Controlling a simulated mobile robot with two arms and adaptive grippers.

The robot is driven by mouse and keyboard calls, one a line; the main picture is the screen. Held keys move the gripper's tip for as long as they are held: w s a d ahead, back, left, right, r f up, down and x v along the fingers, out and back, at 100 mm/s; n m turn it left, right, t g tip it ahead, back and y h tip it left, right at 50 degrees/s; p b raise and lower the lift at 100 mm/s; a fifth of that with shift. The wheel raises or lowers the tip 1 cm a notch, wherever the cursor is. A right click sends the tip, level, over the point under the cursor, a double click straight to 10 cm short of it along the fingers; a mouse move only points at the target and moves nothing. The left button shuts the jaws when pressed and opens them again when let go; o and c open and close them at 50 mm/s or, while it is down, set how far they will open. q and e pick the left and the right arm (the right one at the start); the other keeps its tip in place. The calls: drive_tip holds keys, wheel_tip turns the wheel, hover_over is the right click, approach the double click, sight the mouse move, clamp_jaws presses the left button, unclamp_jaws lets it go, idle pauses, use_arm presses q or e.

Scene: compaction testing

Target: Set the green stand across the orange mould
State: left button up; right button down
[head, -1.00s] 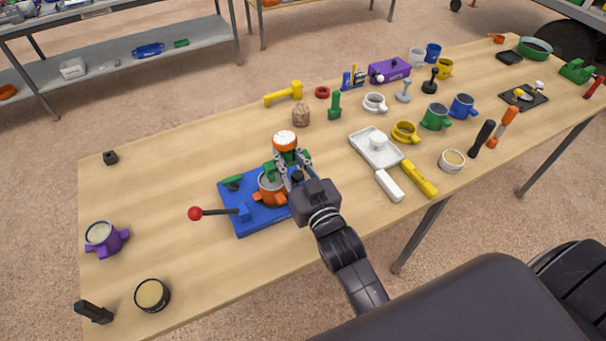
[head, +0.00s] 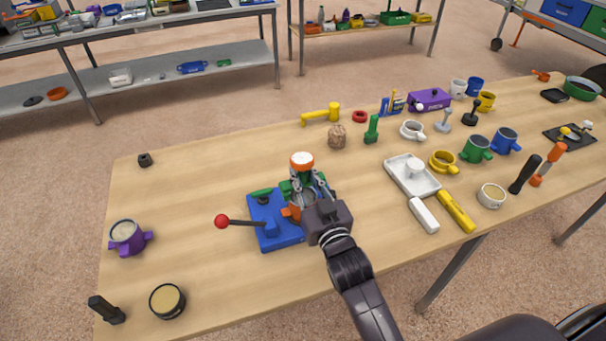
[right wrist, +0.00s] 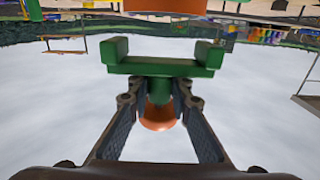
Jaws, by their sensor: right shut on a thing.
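My right gripper (head: 312,187) is shut on the stem of the green stand (head: 288,189). The stand has a white-topped orange dial above its crossbar. In the right wrist view its green crossbar (right wrist: 160,67) has a block at each end, and the stem lies between my fingertips (right wrist: 160,90). The orange mould (head: 290,212) sits on the blue base plate (head: 282,237), partly hidden by my gripper and the stand. The mould shows at the top edge of the right wrist view (right wrist: 165,5), with a gap to the stand's blocks. My left gripper is out of view.
A lever with a red knob (head: 222,221) sticks out left from the blue base. A purple mould (head: 127,237) and a round tin (head: 167,300) stand further left. A white tray (head: 397,165), mugs and tools fill the right side. The table's back left is mostly clear.

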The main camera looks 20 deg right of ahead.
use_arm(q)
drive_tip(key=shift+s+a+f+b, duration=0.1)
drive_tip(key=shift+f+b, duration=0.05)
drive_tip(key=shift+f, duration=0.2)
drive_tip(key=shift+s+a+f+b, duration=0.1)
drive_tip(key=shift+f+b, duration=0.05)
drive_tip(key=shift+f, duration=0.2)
use_arm(e)
drive_tip(key=shift+f, duration=0.55)
use_arm(q)
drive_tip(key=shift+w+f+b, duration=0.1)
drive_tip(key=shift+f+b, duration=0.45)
drive_tip(key=shift+b, duration=0.05)
use_arm(e)
drive_tip(key=shift+f, duration=1)
drive_tip(key=c, duration=1.7)
unclamp_jaws()
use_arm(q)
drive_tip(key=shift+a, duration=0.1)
use_arm(e)
drive_tip(key=shift+f, duration=0.1)
drive_tip(key=s, duration=1.2)
drive_tip(key=shift+d, duration=0.2)
